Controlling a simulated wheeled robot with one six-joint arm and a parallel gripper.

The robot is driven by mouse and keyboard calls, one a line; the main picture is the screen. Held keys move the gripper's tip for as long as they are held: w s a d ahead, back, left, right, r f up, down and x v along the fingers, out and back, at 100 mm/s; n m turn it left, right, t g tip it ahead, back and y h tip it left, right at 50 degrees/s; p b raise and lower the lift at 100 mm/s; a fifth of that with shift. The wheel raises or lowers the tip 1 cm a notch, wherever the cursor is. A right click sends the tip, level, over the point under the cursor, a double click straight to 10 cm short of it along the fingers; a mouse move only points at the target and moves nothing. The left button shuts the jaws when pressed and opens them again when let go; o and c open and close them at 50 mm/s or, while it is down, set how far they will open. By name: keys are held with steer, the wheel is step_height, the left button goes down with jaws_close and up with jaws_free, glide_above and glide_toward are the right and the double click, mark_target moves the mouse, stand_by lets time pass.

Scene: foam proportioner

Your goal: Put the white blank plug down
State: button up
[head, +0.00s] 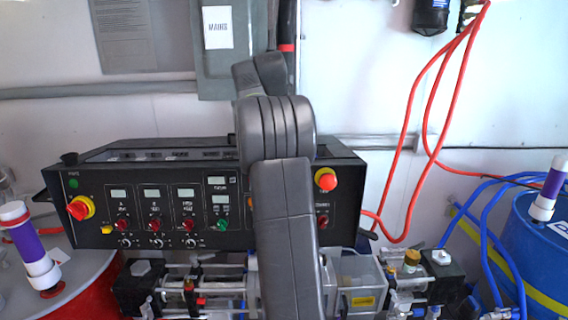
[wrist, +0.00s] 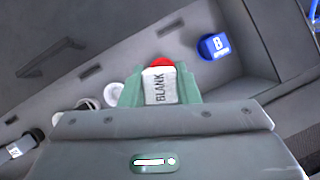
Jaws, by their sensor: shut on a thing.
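The white blank plug (wrist: 158,88), marked BLANK, is between the green fingers of my gripper (wrist: 160,92) in the wrist view. My gripper is shut on it. The plug is over a grey tray (wrist: 110,55) with raised walls and slots. I cannot tell whether the plug touches the tray floor. In the head view my own arm fills the middle, and neither the plug nor my gripper can be seen.
In the tray, a red piece (wrist: 161,62) shows just behind the plug, a blue cap (wrist: 214,46) marked B sits right, and white rings (wrist: 114,93) lie left. A control panel (head: 150,205), red hoses (head: 420,120) and a blue drum (head: 535,250) stand around.

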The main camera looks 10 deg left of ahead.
step_height(320, 180, down, 8)
steer(key=shift+s+f, duration=0.1)
stand_by(0.4)
steer(key=o, duration=1.1)
steer(key=shift+f, duration=0.1)
steer(key=shift+c, duration=0.2)
steer(key=b+v, duration=0.1)
steer(key=v, duration=1.1)
